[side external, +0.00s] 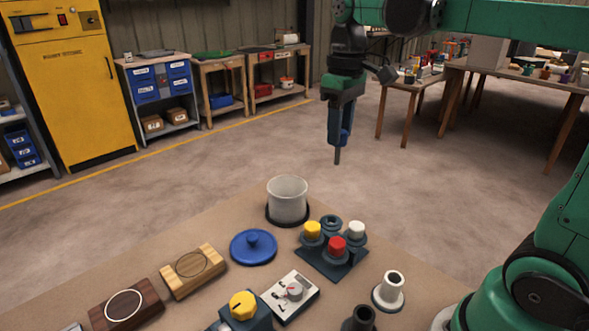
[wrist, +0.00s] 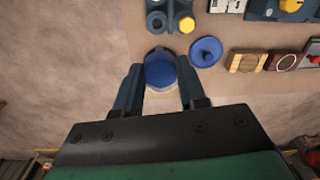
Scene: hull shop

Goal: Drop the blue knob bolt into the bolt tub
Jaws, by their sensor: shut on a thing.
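My gripper (side external: 341,137) is shut on the blue knob bolt (side external: 346,138) and holds it high above the table, its dark shank pointing down. In the wrist view the round blue knob (wrist: 159,71) sits between the two fingers. The bolt tub (side external: 287,198) is a pale grey, open cylinder on a dark base ring at the table's far edge. In the wrist view the knob hides most of the tub, and only its pale rim (wrist: 160,90) shows around it. The tub's inside is largely hidden.
A blue lid-like disc (side external: 253,247) lies beside the tub. A dark rack (side external: 331,261) holds yellow, red and white knob bolts and has one empty socket. The air around my gripper is clear.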

